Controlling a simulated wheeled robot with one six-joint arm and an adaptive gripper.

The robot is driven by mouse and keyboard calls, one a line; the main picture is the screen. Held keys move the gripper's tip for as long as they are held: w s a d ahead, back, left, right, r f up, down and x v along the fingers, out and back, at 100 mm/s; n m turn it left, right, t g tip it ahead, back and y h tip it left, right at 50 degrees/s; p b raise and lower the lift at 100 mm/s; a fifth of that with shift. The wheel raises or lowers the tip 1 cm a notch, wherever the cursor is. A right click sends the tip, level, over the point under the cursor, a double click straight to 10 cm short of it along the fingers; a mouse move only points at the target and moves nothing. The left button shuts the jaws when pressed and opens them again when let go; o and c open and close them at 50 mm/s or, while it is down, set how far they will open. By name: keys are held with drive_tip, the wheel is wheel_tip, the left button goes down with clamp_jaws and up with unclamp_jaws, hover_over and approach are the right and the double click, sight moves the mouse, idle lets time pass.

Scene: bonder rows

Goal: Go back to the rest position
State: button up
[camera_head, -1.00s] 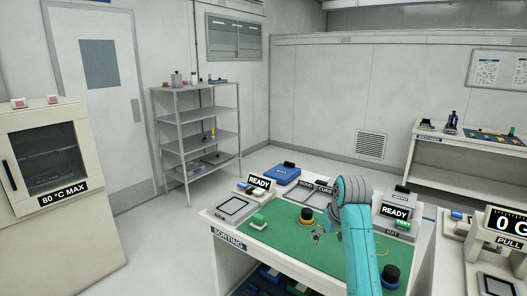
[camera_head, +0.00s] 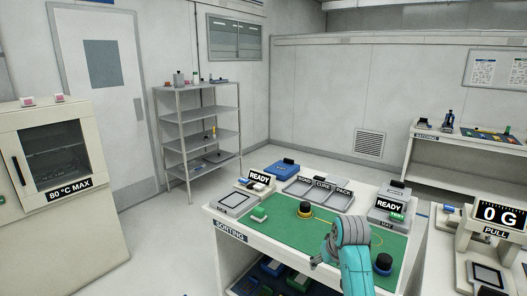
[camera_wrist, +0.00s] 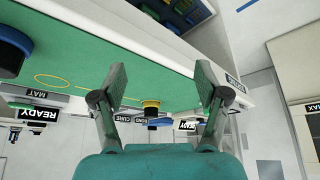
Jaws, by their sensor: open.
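My gripper (camera_wrist: 160,85) is open and empty in the wrist view, its two fingers spread apart above the green mat. In the head view my gripper (camera_head: 318,261) is at the front edge of the sorting table (camera_head: 262,248), left of my teal arm. A black knob with a yellow base (camera_head: 304,209) stands on the green mat (camera_head: 280,226) behind it. The knob also shows between the fingers in the wrist view (camera_wrist: 151,104). A black knob with a blue base (camera_head: 383,264) stands right of my arm.
A tray (camera_head: 318,192) marked BOND, CURE and PACK and two READY signs (camera_head: 260,178) line the table's back. Bins (camera_head: 272,266) sit under the table. An oven (camera_head: 60,185) stands at left, a pull tester (camera_head: 497,225) at right. Floor between oven and table is clear.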

drive_tip(key=s+f+m+t, duration=0.1)
drive_tip(key=s+f+t, duration=0.2)
drive_tip(key=s+f, duration=1.85)
drive_tip(key=s+r+t, duration=0.3)
drive_tip(key=s+t, duration=0.1)
drive_tip(key=s, duration=2.2)
drive_tip(key=s+r+t, duration=0.2)
drive_tip(key=s+r, duration=1.1)
drive_tip(key=shift+a+r+m+h, duration=0.25)
drive_tip(key=shift+r+m+h, duration=0.05)
drive_tip(key=shift+r, duration=0.1)
